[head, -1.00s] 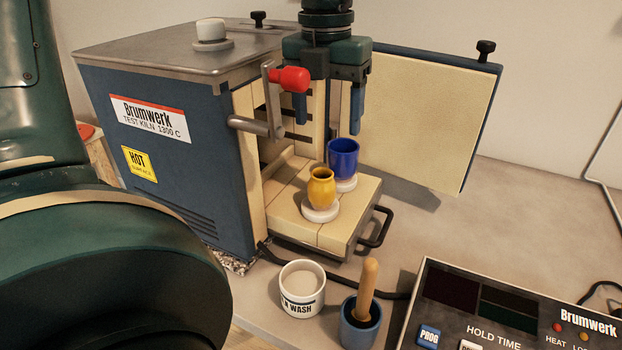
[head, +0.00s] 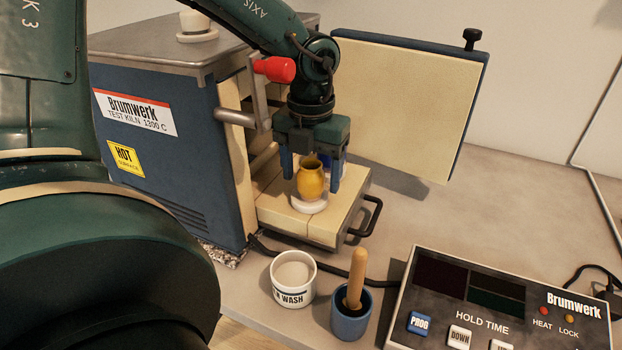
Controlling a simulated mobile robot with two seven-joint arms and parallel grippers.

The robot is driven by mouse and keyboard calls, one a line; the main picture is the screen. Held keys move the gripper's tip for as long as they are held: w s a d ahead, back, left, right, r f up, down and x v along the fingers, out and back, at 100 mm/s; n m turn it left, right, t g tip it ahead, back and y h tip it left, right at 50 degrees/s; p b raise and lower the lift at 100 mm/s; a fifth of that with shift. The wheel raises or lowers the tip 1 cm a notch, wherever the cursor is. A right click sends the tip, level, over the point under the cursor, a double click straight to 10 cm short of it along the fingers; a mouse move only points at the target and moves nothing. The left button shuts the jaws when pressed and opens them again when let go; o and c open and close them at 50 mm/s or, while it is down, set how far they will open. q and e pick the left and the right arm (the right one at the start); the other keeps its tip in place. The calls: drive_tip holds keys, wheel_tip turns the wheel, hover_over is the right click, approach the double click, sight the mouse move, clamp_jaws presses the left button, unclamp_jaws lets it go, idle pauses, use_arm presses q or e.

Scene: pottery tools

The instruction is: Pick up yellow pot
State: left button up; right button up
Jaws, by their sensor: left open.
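The yellow pot (head: 311,181) stands upright on a small white disc (head: 309,205) on the kiln's pale shelf. A blue pot (head: 326,161) is just behind it, mostly hidden by the yellow pot and my gripper. My left gripper (head: 311,182) points down, open, with its two blue fingers to the left and right of the yellow pot in the picture. I cannot tell whether the fingers are level with the yellow pot in depth or a little behind it. Nothing is held. My right gripper is not in view.
The kiln (head: 180,150) stands left, its door (head: 410,100) open behind the shelf. A red-knobbed lever (head: 274,69) is close to my arm. A white wash cup (head: 293,279), a blue cup with a wooden handle (head: 351,320) and a control box (head: 500,310) stand in front.

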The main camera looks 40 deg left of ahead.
use_arm(q)
drive_tip(key=shift+f, duration=0.35)
drive_tip(key=shift+c, duration=0.4)
drive_tip(key=c, duration=1)
drive_tip(key=shift+r, duration=0.1)
